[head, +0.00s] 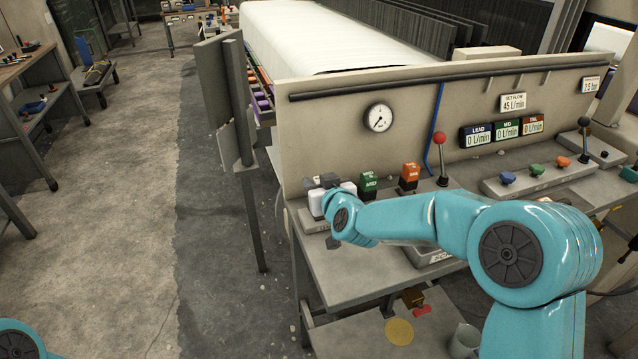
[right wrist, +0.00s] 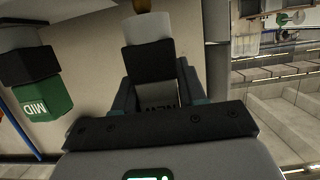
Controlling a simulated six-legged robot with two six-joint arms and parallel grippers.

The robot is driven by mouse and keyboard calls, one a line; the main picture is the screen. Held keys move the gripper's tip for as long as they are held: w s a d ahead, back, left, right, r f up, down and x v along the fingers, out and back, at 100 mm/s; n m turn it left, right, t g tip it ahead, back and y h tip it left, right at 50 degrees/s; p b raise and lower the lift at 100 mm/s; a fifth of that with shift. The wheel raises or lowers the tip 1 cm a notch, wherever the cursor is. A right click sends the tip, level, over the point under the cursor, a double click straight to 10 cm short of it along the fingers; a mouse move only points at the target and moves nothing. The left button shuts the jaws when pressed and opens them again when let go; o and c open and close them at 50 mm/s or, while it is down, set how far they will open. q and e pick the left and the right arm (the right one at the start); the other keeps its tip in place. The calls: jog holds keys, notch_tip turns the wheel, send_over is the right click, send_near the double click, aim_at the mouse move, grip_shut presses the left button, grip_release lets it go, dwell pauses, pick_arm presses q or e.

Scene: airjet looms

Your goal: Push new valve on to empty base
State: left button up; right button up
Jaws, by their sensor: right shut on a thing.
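My right gripper (head: 333,195) is at the left end of the bench in the head view, over the left end of the valve strip (head: 307,222). In the right wrist view its jaws (right wrist: 157,88) are shut on the new valve (right wrist: 148,60), a black block with a grey cap lettered NEW. A pale part and a brownish tip lie beyond it. My wrist and hand hide the empty base in the head view, so I cannot tell whether valve and base touch. My left gripper is out of view; only part of that arm shows at lower left.
A green valve (head: 369,182) and an orange valve (head: 409,176) stand right of the gripper. The green valve also shows in the right wrist view (right wrist: 45,100). A red-knobbed lever (head: 441,160) and a backboard with a gauge (head: 379,117) are close by.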

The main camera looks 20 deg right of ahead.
jog(key=shift+f+b, duration=0.65)
jog(key=shift+f, duration=0.15)
jog(key=o, duration=1.3)
jog(key=shift+c, duration=0.2)
jog(key=shift+s, duration=0.1)
jog(key=v, duration=1.6)
jog(key=shift+s+r, duration=0.1)
